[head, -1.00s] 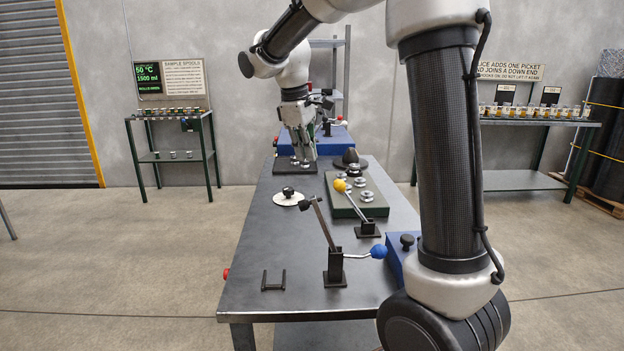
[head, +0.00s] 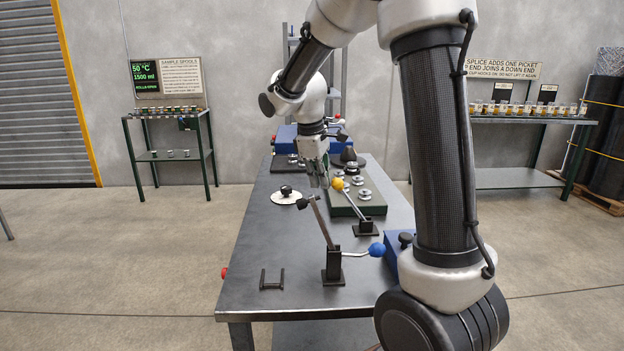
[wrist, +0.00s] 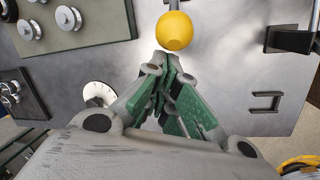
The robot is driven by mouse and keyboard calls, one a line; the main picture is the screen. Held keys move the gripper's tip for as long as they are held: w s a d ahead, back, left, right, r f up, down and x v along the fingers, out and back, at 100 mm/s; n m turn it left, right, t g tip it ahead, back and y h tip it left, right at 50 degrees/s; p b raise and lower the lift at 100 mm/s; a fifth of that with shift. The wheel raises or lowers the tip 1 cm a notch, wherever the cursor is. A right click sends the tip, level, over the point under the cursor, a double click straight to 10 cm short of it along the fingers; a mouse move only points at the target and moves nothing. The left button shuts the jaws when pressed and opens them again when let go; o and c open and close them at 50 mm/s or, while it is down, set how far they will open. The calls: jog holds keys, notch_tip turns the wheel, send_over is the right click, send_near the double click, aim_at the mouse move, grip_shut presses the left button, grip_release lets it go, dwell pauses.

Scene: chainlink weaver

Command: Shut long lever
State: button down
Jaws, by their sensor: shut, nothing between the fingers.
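One lever with a yellow ball knob (head: 338,184) slants up and left from a black base (head: 366,228) on the table. Nearer me, a black post (head: 333,266) carries a slanted grey arm with a black end (head: 304,202) and a rod with a blue ball (head: 376,250). I cannot tell for sure which is the long lever. My gripper (head: 319,183) is shut and empty, pointing down just left of the yellow ball. In the wrist view, the yellow ball (wrist: 174,31) lies just beyond my gripper's fingertips (wrist: 166,65); contact cannot be told.
A green plate with metal spools (head: 364,196) lies behind the yellow-knob lever. A white disc with a black knob (head: 287,195) is to the left. A small black bracket (head: 272,281) sits near the front edge. The table's (head: 255,235) left front is mostly clear.

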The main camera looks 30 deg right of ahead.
jog(key=shift+d, duration=0.1)
dwell(0.3)
jog(key=s+d+r+t+y, duration=0.1)
jog(key=s+d+y, duration=0.1)
jog(key=d+y, duration=0.2)
jog(key=s+d+r+t+y, duration=0.1)
jog(key=s+d+t+y, duration=0.1)
jog(key=d, duration=0.7)
jog(key=s+d+r+m+t+y, duration=0.1)
jog(key=s+d+t+y, duration=0.1)
jog(key=s+d+y, duration=0.2)
jog(key=shift+s+d+r+y, duration=0.15)
jog(key=shift+d+y, duration=0.65)
jog(key=shift+d, duration=0.5)
jog(key=shift+s, duration=0.1)
jog(key=s+d+r, duration=0.1)
jog(key=d+r, duration=0.4)
jog(key=r, duration=0.2)
jog(key=shift+s+d+r, duration=0.2)
jog(key=shift+s+d, duration=0.1)
jog(key=shift+s, duration=0.1)
